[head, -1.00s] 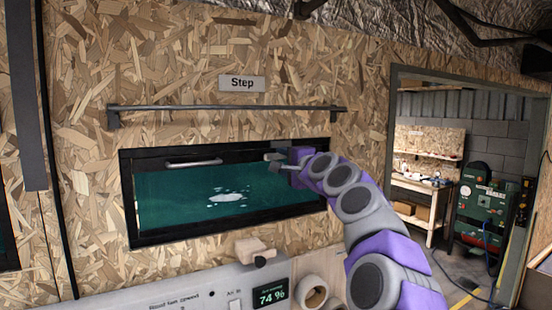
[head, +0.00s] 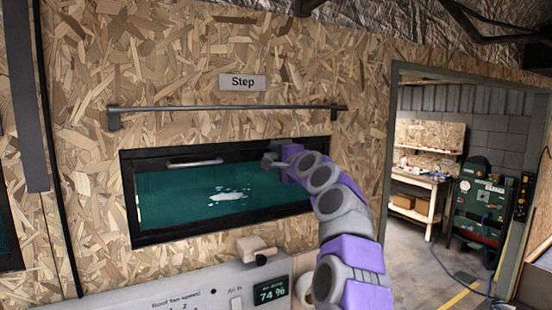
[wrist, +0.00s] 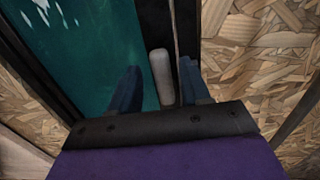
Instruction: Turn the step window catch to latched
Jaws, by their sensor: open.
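In the wrist view the catch (wrist: 162,76) is a pale rounded lever beside the frame's edge. My gripper (wrist: 160,88) is open, with one dark blue finger on each side of the catch. I cannot tell whether either finger touches it. In the head view my gripper (head: 272,161) is at the window's upper right, and it mostly hides the catch.
A dark rail (head: 225,108) runs above the window. A doorway on the right opens to a workbench (head: 420,185) and a green machine (head: 482,205).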

